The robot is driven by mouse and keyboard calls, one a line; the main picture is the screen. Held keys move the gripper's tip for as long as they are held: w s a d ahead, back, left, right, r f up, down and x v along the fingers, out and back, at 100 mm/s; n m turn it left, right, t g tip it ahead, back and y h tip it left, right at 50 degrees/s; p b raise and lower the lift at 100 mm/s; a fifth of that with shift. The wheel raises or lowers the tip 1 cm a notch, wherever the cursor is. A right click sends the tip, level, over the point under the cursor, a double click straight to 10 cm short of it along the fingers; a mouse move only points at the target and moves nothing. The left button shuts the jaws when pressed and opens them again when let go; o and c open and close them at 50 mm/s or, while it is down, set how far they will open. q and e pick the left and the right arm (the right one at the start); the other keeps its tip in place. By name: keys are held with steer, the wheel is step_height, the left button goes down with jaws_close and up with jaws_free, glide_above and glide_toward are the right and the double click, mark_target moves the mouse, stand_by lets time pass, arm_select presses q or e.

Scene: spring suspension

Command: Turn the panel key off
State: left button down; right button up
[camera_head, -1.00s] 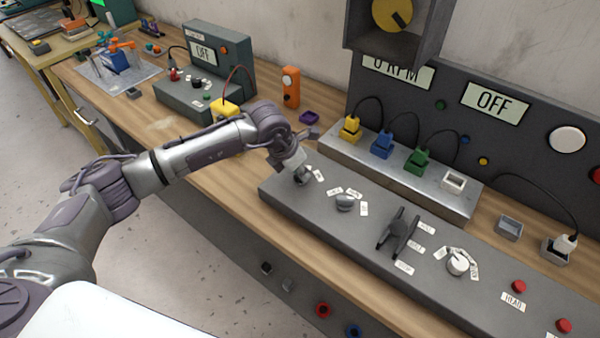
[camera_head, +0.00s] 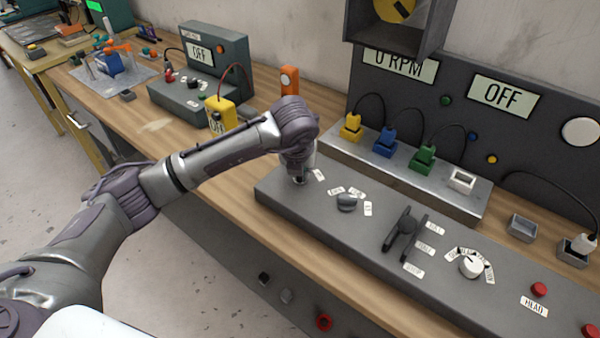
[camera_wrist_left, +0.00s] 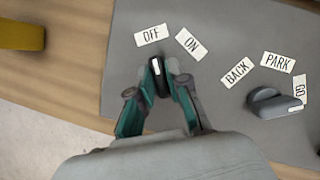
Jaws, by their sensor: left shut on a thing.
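The panel key is a small dark key with a light stripe (camera_wrist_left: 157,77) at the left end of the grey control panel (camera_head: 320,205). In the left wrist view it stands between the fingertips of my left gripper (camera_wrist_left: 160,80), which is shut on it. The OFF label (camera_wrist_left: 152,36) and the ON label (camera_wrist_left: 190,44) lie just beyond the key, and the key points roughly toward OFF. In the head view my left gripper (camera_head: 300,178) reaches down on the key and mostly hides it. My right gripper is not in view.
A grey knob (camera_wrist_left: 272,103) with BACK and PARK labels sits to the right of the key. Farther right are a black lever (camera_head: 404,228), a white dial (camera_head: 471,264) and red buttons (camera_head: 539,289). A screen (camera_head: 503,95) reads OFF. Wooden bench is bare left of the panel.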

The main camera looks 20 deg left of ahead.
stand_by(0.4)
arm_select(q)
steer(key=c, duration=1.1)
jaws_free()
steer(key=v, duration=1.2)
steer(key=shift+d, duration=0.15)
